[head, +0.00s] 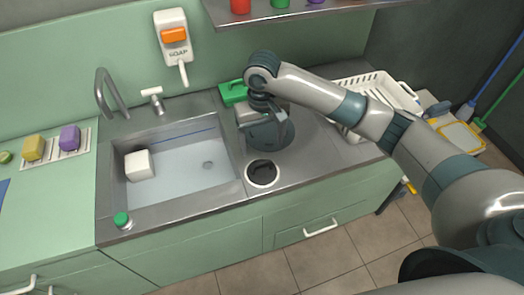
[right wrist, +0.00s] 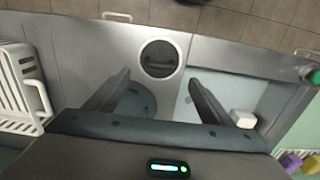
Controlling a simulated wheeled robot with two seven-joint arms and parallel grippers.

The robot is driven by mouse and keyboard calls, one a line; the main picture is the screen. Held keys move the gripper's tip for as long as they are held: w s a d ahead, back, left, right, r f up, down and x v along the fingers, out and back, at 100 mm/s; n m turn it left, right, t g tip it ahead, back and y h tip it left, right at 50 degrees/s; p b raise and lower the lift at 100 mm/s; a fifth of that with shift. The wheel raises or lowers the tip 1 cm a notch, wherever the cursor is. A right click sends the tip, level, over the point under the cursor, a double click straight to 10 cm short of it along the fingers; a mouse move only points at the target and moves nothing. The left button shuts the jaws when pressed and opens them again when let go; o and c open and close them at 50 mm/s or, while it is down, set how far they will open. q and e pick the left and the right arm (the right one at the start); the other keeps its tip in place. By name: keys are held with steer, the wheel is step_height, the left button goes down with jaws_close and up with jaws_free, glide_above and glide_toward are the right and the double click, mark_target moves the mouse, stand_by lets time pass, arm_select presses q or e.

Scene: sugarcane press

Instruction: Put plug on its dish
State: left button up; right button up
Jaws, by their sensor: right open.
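A black round plug-like piece (head: 262,173) with a raised bar across it sits inside a white ring on the steel counter, right of the sink. It also shows in the right wrist view (right wrist: 159,58), beyond the fingertips. A round teal-grey disc (head: 270,134), perhaps the dish, lies flat just behind it; in the right wrist view the disc (right wrist: 138,103) is partly hidden by a finger. My right gripper (head: 265,122) is open and empty above the disc, apart from the black piece. My left gripper is in neither view.
The sink (head: 180,170) has a drain and a white block (head: 139,164). Behind my gripper are a green item (head: 233,92) and, to the right, a white rack (head: 398,88). A soap dispenser (head: 173,38) hangs on the wall. A green-capped item (head: 122,219) stands at the front left.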

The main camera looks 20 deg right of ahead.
steer(key=shift+r, duration=0.3)
stand_by(0.4)
steer(key=s+a+f+n+t+y, duration=0.1)
steer(key=s+a+f+y, duration=0.1)
steer(key=s+a+f, duration=0.35)
steer(key=s+a+f+n+t+y, duration=0.1)
steer(key=s+a+f+n+y, duration=0.1)
steer(key=s+f, duration=0.6)
steer(key=s+d+f+m+h+b, duration=0.1)
steer(key=s+d+f, duration=0.25)
steer(key=f, duration=0.75)
steer(key=s+d+f+h, duration=0.1)
steer(key=s+d+f, duration=0.25)
steer(key=f, duration=0.85)
steer(key=s+d+f+m+h+b, duration=0.1)
steer(key=s+d+f, duration=0.25)
steer(key=f, duration=0.75)
steer(key=s+d+f, duration=0.2)
steer(key=s+f, duration=0.4)
steer(key=s, duration=0.3)
steer(key=s+d+f+b, duration=0.1)
steer(key=s+d+f, duration=0.1)
steer(key=s+f, duration=0.3)
steer(key=s+d+f+n+g+h, duration=0.1)
steer(key=s+f, duration=0.5)
steer(key=s, duration=0.6)
steer(key=shift+s+d+f+b, duration=0.3)
steer(key=shift+d+b, duration=0.1)
steer(key=shift+d, duration=0.2)
